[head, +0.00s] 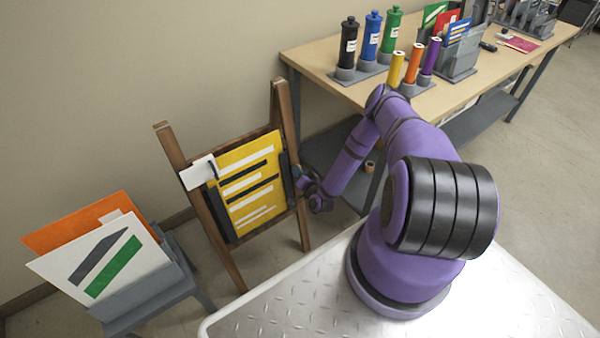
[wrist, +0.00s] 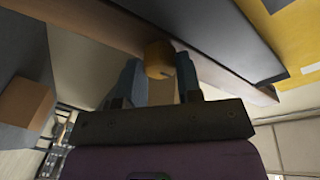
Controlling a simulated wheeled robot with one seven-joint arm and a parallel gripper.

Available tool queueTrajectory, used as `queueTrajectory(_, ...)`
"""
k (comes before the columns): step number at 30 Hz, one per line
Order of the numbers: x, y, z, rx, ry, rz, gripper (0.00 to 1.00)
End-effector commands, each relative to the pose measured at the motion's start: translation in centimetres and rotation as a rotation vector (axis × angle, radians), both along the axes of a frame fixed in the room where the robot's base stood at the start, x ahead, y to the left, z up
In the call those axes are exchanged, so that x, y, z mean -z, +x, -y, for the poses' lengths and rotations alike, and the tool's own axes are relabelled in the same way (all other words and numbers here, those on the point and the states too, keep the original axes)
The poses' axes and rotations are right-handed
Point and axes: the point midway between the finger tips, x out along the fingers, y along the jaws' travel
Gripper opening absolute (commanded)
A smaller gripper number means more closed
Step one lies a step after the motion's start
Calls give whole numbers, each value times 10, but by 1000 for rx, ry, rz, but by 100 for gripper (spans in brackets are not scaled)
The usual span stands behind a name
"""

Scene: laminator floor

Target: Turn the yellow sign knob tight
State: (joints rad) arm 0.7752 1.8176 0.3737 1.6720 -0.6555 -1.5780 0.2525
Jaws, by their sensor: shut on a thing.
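The yellow sign (head: 247,180) with white and black bars stands on a wooden easel (head: 178,160), in the left middle of the head view. Its yellow face also shows at the top right of the wrist view (wrist: 294,40). The yellow knob (wrist: 159,58) sits at the easel's wooden edge in the wrist view, between my two fingers. My gripper (wrist: 160,78) is shut on the knob, with a finger on each side. In the head view my gripper (head: 304,186) is at the right side of the sign, and the knob is hidden there.
A grey rack (head: 150,292) with orange and white boards stands left of the easel. A workbench (head: 330,62) with bottles, coloured rolls and sign holders stands behind my arm on the right. Open floor (head: 560,110) lies at the far right.

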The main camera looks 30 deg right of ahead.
Motion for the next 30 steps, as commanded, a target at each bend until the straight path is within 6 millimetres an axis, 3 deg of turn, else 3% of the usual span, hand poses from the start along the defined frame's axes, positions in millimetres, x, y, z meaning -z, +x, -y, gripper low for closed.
queueTrajectory(15, 1, -1, 0, 4, 20, -3, 9)
queueTrajectory(16, 1, -1, 0, 4, 20, -3, 35)
queueTrajectory(17, 1, -1, 0, 4, 20, -3, 42)
queueTrajectory(26, 0, -1, 0, 4, 19, -2, 43)
queueTrajectory(30, 0, -11, -2, 3, 21, -3, 43)
